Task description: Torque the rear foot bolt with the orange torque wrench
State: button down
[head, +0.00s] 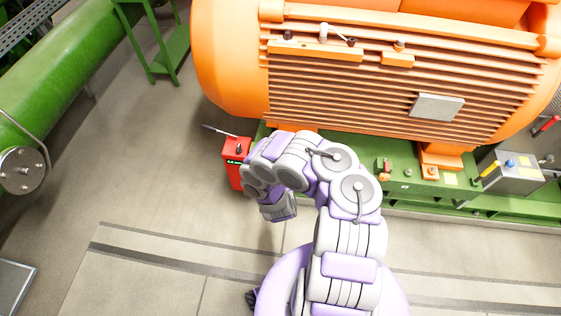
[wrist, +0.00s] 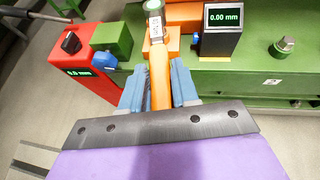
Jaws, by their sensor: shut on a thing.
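In the wrist view my gripper (wrist: 158,85) has its two blue-grey fingers closed around an orange bar, which I take for the handle of the torque wrench (wrist: 160,75). The wrench points away from me, and its grey head with a small display (wrist: 154,18) lies near the top edge, over or beside an orange foot piece (wrist: 185,14). I cannot tell whether it sits on a bolt; no rear foot bolt shows clearly under it. In the head view my arm covers the fingers, the wrench and this part of the motor's base.
A red box with a display (wrist: 85,62) stands left of the fingers, close to a green block (wrist: 112,40). A gauge reading 0.00 mm (wrist: 222,28) and a bolt (wrist: 283,46) are on the green base at right. The orange motor (head: 370,90) looms behind. Floor at left is clear.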

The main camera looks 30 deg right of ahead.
jog(key=shift+r, duration=0.15)
jog(key=shift+r+p, duration=1.15)
jog(key=shift+r, duration=0.3)
jog(key=shift+w, duration=0.1)
